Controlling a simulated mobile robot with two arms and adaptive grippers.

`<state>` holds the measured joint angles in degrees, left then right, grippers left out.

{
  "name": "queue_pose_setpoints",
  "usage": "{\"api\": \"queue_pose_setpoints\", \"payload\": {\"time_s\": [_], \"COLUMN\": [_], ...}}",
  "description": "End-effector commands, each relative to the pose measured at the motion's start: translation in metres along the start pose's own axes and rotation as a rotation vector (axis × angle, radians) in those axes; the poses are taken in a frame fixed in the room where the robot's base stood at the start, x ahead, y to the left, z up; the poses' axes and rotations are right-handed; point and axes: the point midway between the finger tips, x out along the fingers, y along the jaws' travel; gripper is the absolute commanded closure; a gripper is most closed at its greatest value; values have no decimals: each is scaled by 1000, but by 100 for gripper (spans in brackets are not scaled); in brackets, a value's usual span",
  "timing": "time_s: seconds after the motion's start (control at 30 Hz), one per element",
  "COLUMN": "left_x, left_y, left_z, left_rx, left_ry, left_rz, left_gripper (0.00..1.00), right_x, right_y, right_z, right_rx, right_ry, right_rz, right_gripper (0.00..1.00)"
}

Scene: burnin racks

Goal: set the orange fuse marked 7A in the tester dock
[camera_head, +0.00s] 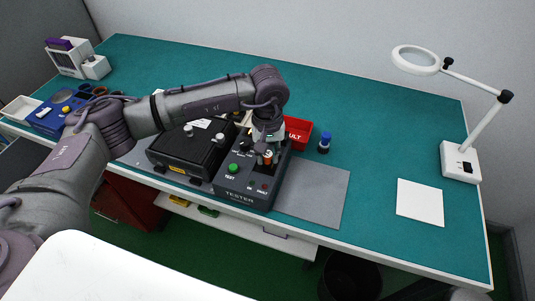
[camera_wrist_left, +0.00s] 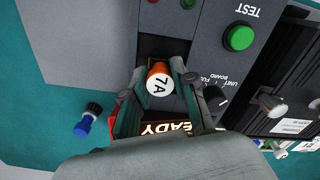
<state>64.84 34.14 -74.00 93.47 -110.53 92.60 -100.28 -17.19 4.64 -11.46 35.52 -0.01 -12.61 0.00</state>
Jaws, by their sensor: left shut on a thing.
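My left gripper (camera_head: 267,155) is over the upper part of the dark grey tester (camera_head: 237,196), pointing down. In the left wrist view it (camera_wrist_left: 159,90) is shut on an orange fuse (camera_wrist_left: 159,79) with a white top marked 7A. The fuse also shows as a small orange piece in the head view (camera_head: 267,159). The fuse and fingers cover the dock, so I cannot tell whether the fuse is seated or just above it. A lit display on the tester (camera_wrist_left: 243,12) partly shows the letters "EADY". My right gripper is not in view.
A black case (camera_head: 185,150) stands left of the tester. A grey mat (camera_head: 318,192) and white pad (camera_head: 420,202) lie to the right. A magnifier lamp (camera_head: 461,160) stands far right.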

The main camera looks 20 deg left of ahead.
Motion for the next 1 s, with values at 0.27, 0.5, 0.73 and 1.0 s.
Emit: {"api": "queue_pose_setpoints", "payload": {"time_s": [0.27,0.5,0.73,1.0], "left_x": [0,0,1,-1], "left_y": [0,0,0,0], "left_z": [0,0,0,0], "left_rx": [0,0,0,0], "left_ry": [0,0,0,0], "left_rz": [0,0,0,0], "left_gripper": [97,67,44,44], "right_x": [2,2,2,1], "right_y": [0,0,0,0], "right_z": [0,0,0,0], "right_rx": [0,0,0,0], "right_ry": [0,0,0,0], "right_rz": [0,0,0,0], "right_gripper": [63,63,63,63]}}
